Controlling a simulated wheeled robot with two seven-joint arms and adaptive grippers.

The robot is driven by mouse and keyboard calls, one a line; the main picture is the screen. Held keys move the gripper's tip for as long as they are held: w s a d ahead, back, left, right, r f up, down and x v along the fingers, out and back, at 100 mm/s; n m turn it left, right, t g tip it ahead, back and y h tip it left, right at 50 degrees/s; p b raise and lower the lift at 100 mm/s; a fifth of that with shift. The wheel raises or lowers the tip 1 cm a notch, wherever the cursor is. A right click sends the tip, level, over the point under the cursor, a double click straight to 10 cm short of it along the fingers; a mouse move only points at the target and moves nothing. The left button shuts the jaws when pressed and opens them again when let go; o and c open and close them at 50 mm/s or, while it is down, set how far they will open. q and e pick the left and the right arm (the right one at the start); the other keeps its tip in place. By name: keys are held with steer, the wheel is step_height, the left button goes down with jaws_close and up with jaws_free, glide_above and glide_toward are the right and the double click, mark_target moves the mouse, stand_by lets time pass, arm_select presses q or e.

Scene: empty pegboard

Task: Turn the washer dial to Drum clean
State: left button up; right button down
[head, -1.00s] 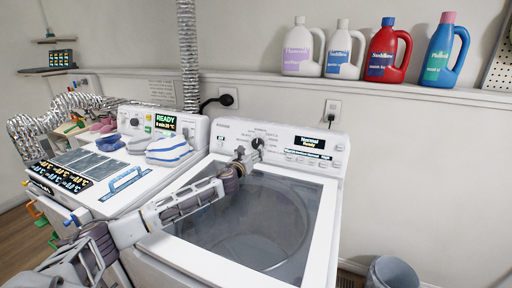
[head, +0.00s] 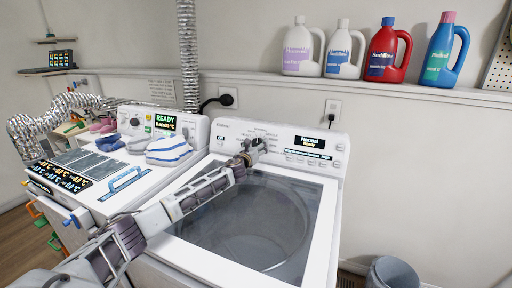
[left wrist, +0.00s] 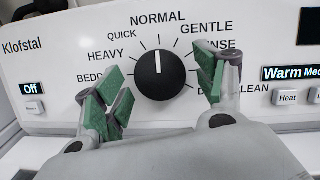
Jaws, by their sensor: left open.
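The washer (head: 315,205) has a black round dial (left wrist: 160,78) on its control panel, clear in the left wrist view. The dial's white pointer line points straight up at NORMAL. Labels around it read BEDDING (partly hidden), HEAVY, QUICK, NORMAL, GENTLE and RINSE (partly hidden). At lower right, the Drum clean label (left wrist: 254,89) is mostly covered by a finger. My left gripper (left wrist: 158,90) is open, with green-padded fingers left and right of the dial and gaps on both sides. In the head view the left gripper (head: 249,154) is at the panel and mostly hides the dial. My right gripper is not in view.
The washer display (head: 311,143) reads Normal, Ready. A dryer (head: 120,195) with folded cloths (head: 168,151) on top stands left. Several detergent bottles (head: 381,52) stand on the shelf behind. A grey bin (head: 392,272) is on the floor at right.

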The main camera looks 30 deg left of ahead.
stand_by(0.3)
arm_select(q)
steer(key=c, duration=1)
steer(key=shift+c, duration=0.2)
